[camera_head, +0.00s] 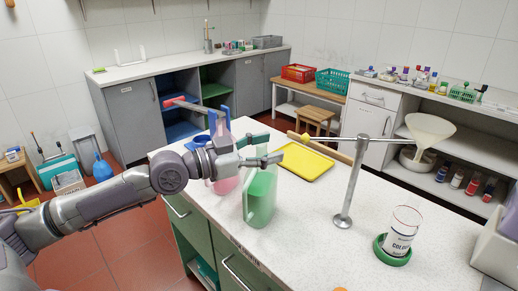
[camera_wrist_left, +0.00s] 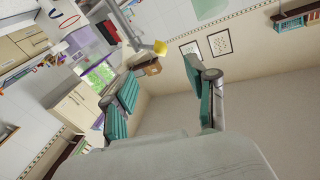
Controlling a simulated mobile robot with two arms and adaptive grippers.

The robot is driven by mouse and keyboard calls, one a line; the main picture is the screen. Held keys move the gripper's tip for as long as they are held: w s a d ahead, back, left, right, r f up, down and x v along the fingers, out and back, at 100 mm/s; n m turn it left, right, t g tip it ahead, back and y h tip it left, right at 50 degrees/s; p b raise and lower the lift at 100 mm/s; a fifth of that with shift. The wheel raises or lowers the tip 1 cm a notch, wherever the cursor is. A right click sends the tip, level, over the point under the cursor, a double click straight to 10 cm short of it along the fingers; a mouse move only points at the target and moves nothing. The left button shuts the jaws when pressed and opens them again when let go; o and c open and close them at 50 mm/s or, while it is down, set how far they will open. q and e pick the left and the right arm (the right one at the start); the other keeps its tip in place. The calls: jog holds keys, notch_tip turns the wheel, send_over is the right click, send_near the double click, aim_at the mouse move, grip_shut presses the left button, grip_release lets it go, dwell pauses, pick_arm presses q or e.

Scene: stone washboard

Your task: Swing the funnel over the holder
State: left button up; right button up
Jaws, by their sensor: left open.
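The cream funnel (camera_head: 430,130) hangs at the right end of a metal bar on an upright stand (camera_head: 349,190) on the white worktop. In the picture it is above and right of a clear labelled cup (camera_head: 402,234), which sits in a round green holder (camera_head: 381,251). The funnel does not appear directly above the cup. My left gripper (camera_head: 278,148) is open with nothing between its teal fingers, near the bar's left end and above a green jug. Its open fingers also show in the left wrist view (camera_wrist_left: 165,88). My right gripper is not in view.
A yellow tray (camera_head: 304,163) lies behind the stand. A pale grey box (camera_head: 497,243) is at the right edge. The worktop between jug and stand is clear.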

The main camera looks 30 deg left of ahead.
pick_arm(q)
jog(key=shift+v, duration=0.9)
